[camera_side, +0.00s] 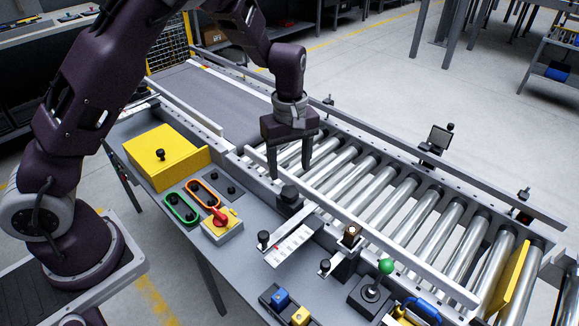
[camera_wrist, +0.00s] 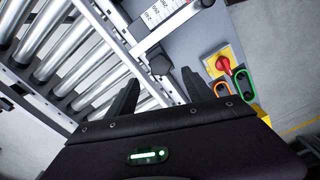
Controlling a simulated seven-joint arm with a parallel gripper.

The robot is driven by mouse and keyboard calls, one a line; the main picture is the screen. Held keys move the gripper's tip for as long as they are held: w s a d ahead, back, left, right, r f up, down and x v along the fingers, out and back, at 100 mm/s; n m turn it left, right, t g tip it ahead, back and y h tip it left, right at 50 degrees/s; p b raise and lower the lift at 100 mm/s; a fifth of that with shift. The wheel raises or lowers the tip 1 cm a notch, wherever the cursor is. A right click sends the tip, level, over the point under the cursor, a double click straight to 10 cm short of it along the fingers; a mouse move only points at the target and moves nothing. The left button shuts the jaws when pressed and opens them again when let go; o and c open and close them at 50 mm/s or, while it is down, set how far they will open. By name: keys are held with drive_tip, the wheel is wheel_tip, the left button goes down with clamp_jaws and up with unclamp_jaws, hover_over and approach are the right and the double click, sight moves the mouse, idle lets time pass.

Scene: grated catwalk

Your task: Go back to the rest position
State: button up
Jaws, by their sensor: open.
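My gripper (camera_side: 291,163) hangs from my arm with its fingers pointing down, above the near rail of the roller conveyor (camera_side: 390,192). The two fingers are apart with nothing between them. In the wrist view the gripper (camera_wrist: 158,88) also shows its two dark fingers spread and empty. A black knob or block (camera_side: 289,194) sits on the rail just below the fingertips. I cannot tell the exact gap between them.
A yellow box (camera_side: 160,158) with a black knob, green and orange loops (camera_side: 181,208), a red switch (camera_side: 221,217) and a green-knobbed joystick (camera_side: 386,267) occupy the grey table. A scaled slide (camera_side: 291,245) lies beside the conveyor. A yellow plate (camera_side: 513,280) stands across the rollers.

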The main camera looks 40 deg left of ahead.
drive_tip(key=s+r+m+t+h, duration=0.1)
drive_tip(key=s+r+m, duration=0.15)
drive_tip(key=r, duration=0.35)
drive_tip(key=s+r+m+h, duration=0.1)
drive_tip(key=s+r, duration=0.2)
drive_tip(key=r, duration=0.3)
drive_tip(key=s+r+m+t+y, duration=0.1)
drive_tip(key=s+r+m, duration=0.3)
drive_tip(key=s, duration=0.6)
drive_tip(key=s+a+r+m+t+y, duration=0.1)
drive_tip(key=s+r+m+t, duration=0.2)
drive_tip(key=s+m, duration=0.3)
drive_tip(key=s+r, duration=0.1)
drive_tip(key=s, duration=0.4)
drive_tip(key=shift+s+a+r+t, duration=0.15)
drive_tip(key=shift+s+a+t, duration=0.05)
drive_tip(key=shift+t, duration=0.1)
